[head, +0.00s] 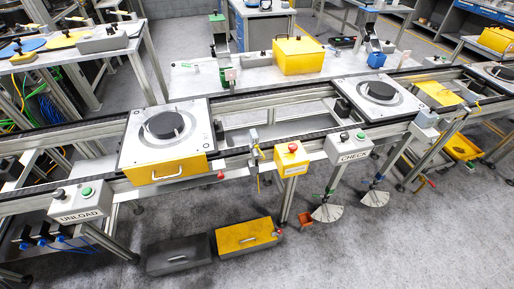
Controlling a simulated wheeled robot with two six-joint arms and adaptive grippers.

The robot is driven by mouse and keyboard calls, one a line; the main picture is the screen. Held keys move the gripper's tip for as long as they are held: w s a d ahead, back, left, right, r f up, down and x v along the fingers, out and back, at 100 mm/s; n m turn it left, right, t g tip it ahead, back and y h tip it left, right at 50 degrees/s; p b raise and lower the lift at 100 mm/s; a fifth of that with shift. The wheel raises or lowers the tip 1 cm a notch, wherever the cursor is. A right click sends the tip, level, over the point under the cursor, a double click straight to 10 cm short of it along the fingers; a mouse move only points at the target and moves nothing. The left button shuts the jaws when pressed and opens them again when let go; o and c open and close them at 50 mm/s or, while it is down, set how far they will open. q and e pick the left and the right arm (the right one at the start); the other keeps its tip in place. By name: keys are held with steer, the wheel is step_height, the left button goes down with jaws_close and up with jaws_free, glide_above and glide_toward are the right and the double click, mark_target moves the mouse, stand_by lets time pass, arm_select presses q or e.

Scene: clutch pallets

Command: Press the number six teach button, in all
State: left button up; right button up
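Neither gripper is in the head view. No button with a readable number six or teach label shows. A grey box marked UNLOAD (80,211) at the lower left has a green button (86,191) and a black knob (58,194). A grey box marked CHECK (352,153) right of the middle has another green button (361,135) and black knob (344,137). A yellow box (290,162) between them has a red button (292,147).
The conveyor rail (236,160) crosses the view, rising to the right. A dark case (179,257) and a yellow case (245,238) lie on the floor below it. A bench behind carries a yellow case (299,56). The floor at the lower right is mostly clear.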

arm_select(q)
steer(key=shift+w+r, duration=0.1)
steer(key=shift+w, duration=0.7)
steer(key=shift+c, duration=1.2)
steer(key=shift+w, duration=0.1)
steer(key=shift+c, duration=1.1)
steer(key=shift+s, duration=0.55)
steer(key=c, duration=0.5)
steer(key=shift+s, duration=0.55)
jaws_close()
steer(key=shift+w, duration=0.25)
arm_select(e)
steer(key=shift+s, duration=0.25)
